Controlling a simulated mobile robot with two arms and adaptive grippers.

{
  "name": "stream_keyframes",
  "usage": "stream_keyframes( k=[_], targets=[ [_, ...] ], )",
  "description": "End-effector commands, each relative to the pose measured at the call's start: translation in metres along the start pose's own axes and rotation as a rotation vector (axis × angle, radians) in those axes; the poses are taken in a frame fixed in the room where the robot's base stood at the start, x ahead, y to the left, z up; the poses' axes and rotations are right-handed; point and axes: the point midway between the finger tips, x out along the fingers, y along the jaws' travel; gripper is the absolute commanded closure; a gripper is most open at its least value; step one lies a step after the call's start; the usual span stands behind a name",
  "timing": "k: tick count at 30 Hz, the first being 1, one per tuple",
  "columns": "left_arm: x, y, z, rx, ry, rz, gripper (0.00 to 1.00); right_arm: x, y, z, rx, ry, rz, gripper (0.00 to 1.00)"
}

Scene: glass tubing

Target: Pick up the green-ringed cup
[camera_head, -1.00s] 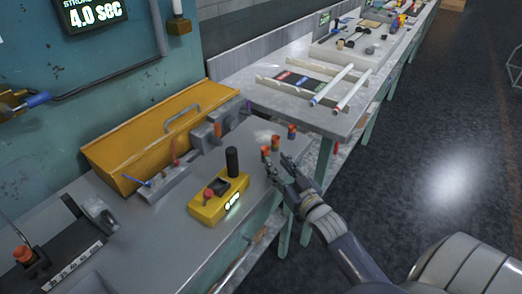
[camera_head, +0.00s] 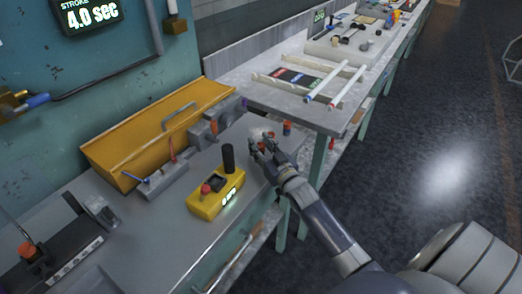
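Several small orange-red cups stand near the front right corner of the grey bench. One orange-red cup (camera_head: 287,127) shows just beyond my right gripper. My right gripper (camera_head: 264,147) is low at this corner, with its fingers around or beside another orange-red piece that they mostly hide. I cannot tell whether the fingers touch it or are closed on it. No green ring can be made out on any cup at this size. My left gripper is not in view.
A yellow box with a black knob and red button (camera_head: 218,192) sits left of my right gripper. Behind it are an orange trough (camera_head: 150,140) and grey blocks. A raised side table (camera_head: 280,100) holds white rods.

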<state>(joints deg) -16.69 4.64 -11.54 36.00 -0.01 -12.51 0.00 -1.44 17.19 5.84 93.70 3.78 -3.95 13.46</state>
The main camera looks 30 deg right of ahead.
Motion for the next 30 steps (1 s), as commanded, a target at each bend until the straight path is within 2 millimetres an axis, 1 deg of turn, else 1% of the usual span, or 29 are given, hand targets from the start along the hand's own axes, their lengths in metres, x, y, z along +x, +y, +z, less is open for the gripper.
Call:
stream_keyframes(
  k=[1, 4, 5, 12, 17, 22, 26, 27, 28, 30],
  targets=[
    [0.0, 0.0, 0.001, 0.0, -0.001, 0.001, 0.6, 0.0, 0.0, 0.0, 0.0, 0.0, 0.0, 0.69],
    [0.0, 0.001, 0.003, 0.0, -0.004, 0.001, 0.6, 0.0, 0.0, 0.0, 0.0, 0.0, 0.0, 0.92],
    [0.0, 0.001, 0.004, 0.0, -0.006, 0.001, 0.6, 0.0, 0.0, 0.0, 0.0, 0.0, 0.0, 0.95],
    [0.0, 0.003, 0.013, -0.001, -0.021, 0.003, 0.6, 0.0, 0.0, 0.0, 0.0, 0.001, 0.0, 0.95],
    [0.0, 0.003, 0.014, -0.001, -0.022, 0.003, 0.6, 0.0, 0.0, -0.002, 0.0, 0.002, 0.0, 0.95],
    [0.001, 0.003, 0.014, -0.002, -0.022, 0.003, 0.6, 0.0, 0.0, -0.015, -0.001, 0.004, 0.0, 0.95],
    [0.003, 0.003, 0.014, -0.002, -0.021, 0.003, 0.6, 0.0, 0.0, -0.034, -0.001, 0.006, -0.001, 0.95],
    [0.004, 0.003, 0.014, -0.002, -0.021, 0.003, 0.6, -0.004, 0.0, -0.037, 0.0, 0.002, -0.001, 0.95],
    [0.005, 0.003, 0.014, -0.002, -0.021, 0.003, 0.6, -0.011, -0.001, -0.034, 0.001, -0.002, 0.0, 0.95],
    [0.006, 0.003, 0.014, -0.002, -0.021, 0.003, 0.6, -0.026, -0.002, -0.035, 0.001, -0.002, -0.001, 0.95]
  ],
)
